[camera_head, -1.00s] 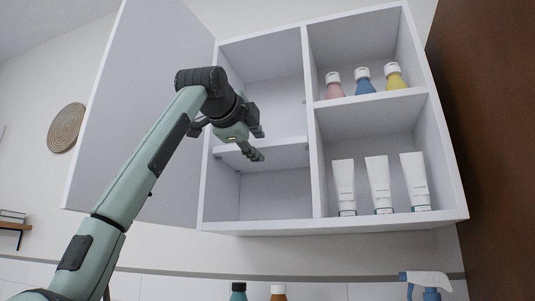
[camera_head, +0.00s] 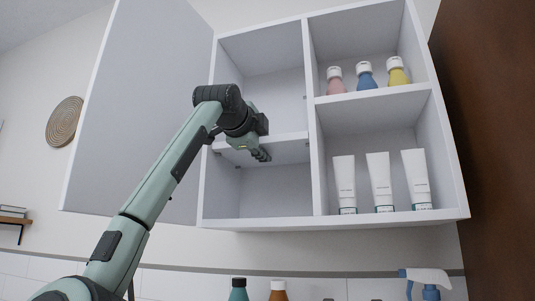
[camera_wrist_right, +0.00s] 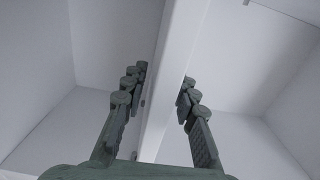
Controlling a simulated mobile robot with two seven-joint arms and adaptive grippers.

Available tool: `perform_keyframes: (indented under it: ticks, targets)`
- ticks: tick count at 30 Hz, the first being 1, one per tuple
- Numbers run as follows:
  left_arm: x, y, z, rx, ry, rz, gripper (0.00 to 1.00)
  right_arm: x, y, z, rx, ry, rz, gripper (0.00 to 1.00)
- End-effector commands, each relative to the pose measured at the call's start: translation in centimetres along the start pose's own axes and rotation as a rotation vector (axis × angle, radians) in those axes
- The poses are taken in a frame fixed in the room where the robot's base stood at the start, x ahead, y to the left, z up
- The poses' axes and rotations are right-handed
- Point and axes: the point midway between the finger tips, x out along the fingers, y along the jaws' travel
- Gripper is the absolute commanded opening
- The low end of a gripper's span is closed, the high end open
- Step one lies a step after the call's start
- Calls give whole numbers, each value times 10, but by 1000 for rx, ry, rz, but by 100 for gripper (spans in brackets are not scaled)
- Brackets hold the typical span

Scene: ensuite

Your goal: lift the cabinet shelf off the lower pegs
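The white cabinet shelf (camera_head: 289,151) lies level across the left compartment of the open wall cabinet. In the right wrist view the shelf (camera_wrist_right: 179,55) runs as a pale strip between the two fingers (camera_wrist_right: 163,85). The fingers are open, one on each face of the shelf; narrow gaps seem to show, but contact is hard to judge. A small peg (camera_wrist_right: 246,2) shows at the top of that view. The lower pegs under the shelf are not clearly visible. My left gripper is out of view.
The cabinet door (camera_head: 140,110) stands open at left. A divider (camera_head: 312,150) bounds the compartment at right. Beyond it are small bottles (camera_head: 365,77) above and white tubes (camera_head: 379,182) below. The spaces above and below the shelf look empty.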

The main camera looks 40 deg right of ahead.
Motion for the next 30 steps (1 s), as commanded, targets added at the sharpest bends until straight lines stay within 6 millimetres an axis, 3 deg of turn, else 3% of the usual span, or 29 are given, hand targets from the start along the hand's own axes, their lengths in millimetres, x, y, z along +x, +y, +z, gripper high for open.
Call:
perform_keyframes:
  ticks: [1,6,30]
  targets:
    - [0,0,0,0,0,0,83,0,0,0,0,0,0,19]
    - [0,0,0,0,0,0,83,0,0,0,0,0,0,0]
    - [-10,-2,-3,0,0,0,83,-1,-16,0,1,0,-4,0]
